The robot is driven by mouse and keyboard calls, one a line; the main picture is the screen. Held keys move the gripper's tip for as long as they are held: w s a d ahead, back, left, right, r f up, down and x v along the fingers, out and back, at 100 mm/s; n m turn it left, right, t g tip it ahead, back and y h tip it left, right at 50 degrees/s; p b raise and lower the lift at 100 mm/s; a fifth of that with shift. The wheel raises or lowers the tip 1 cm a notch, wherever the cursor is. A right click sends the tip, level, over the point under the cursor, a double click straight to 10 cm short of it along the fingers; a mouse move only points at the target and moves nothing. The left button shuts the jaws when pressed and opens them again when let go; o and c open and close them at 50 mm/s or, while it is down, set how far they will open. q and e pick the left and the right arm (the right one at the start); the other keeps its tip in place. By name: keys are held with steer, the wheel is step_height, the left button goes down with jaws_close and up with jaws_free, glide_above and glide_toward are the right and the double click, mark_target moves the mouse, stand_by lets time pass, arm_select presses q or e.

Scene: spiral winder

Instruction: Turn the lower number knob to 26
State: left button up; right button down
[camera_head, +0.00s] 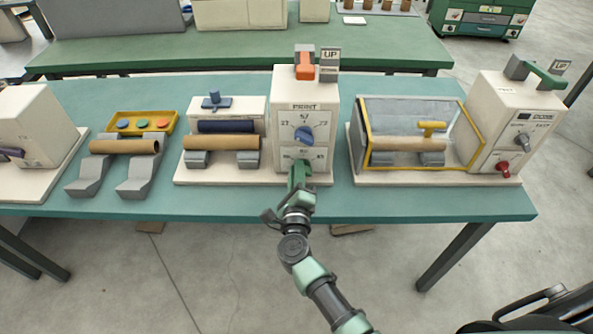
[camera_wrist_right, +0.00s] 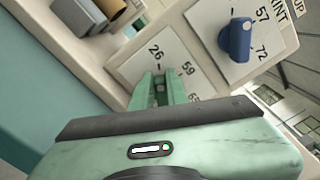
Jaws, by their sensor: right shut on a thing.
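The cream PRINT machine (camera_head: 285,87) stands near the middle of the table. Its upper dial has a blue knob (camera_head: 304,135), which also shows in the right wrist view (camera_wrist_right: 237,40). The lower dial plate (camera_wrist_right: 135,65) shows 26, 59 and a third number partly covered by my finger. My right gripper (camera_head: 300,172) is at this lower dial, with its green fingers (camera_wrist_right: 162,84) shut on the lower number knob. The knob is almost wholly hidden between the fingers, so I cannot tell which number it points to. My left gripper is not in view.
Left of the dials are a brown roll (camera_head: 221,143) on grey supports and a dark roller (camera_head: 226,126). An orange lever (camera_head: 305,64) tops the PRINT machine. A yellow-framed clear guard (camera_head: 410,120) and the DONE machine (camera_head: 515,125) stand to the right. The teal front edge (camera_head: 430,205) is clear.

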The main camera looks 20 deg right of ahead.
steer(key=shift+f, duration=0.1)
steer(key=c, duration=1.4)
jaws_free()
steer(key=shift+s, duration=0.15)
steer(key=b+v, duration=0.1)
steer(key=v, duration=0.5)
steer(key=shift+s+a, duration=0.1)
steer(key=shift+s, duration=0.05)
steer(key=shift+s+a, duration=0.2)
steer(key=shift+s, duration=0.4)
